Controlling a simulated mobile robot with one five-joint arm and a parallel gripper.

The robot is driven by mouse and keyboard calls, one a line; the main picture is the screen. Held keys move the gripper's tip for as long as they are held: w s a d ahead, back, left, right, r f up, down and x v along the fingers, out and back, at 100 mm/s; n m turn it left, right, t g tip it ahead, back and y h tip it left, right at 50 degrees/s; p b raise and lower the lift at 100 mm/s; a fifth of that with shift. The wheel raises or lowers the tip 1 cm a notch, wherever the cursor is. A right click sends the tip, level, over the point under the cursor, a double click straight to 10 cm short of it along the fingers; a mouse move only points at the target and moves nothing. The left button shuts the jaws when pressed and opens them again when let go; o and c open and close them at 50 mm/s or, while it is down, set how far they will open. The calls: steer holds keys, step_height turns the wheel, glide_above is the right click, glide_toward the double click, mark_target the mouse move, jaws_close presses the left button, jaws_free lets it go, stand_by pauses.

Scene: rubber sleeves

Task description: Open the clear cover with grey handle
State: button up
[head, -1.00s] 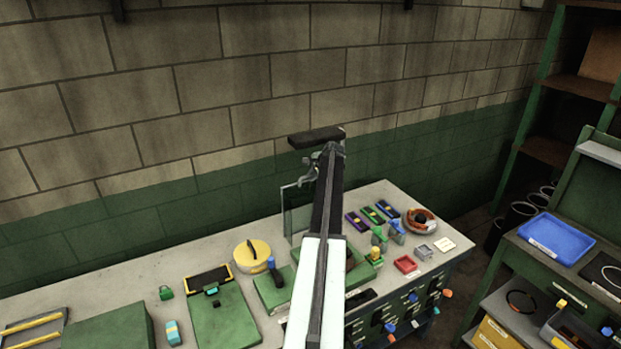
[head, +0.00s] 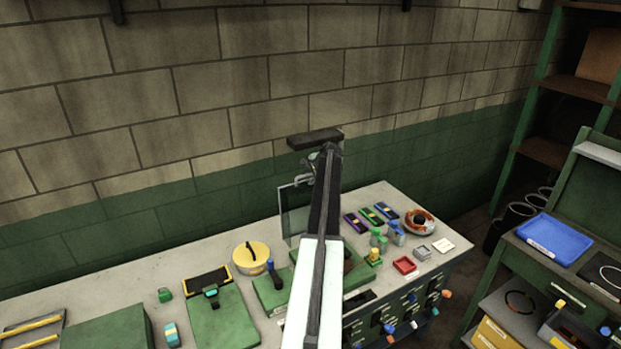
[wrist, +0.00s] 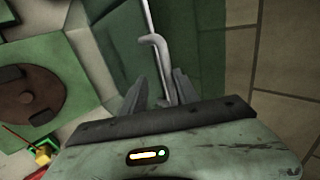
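The clear cover (head: 294,213) stands upright at the back of the bench in the head view, partly behind my arm. Its grey handle (wrist: 158,52) shows in the wrist view as a bent rod that runs down between my fingers. My gripper (wrist: 161,76) is open, with one finger on each side of the rod. A gap shows between the rod and the left finger; the rod lies closer to the right finger. I cannot tell whether it touches. In the head view my gripper (head: 312,165) is small and at the cover's upper right edge.
A brown disc (wrist: 28,95) on a green box lies left in the wrist view. A yellow round container (head: 251,257), a green panel (head: 222,318) and several small coloured parts stand on the bench (head: 120,285). The brick wall (head: 230,120) is close behind.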

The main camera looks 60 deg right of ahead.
steer(key=p+v, duration=0.6)
steer(key=v, duration=0.1)
steer(key=shift+s+a+r, duration=0.2)
steer(key=shift+r, duration=0.1)
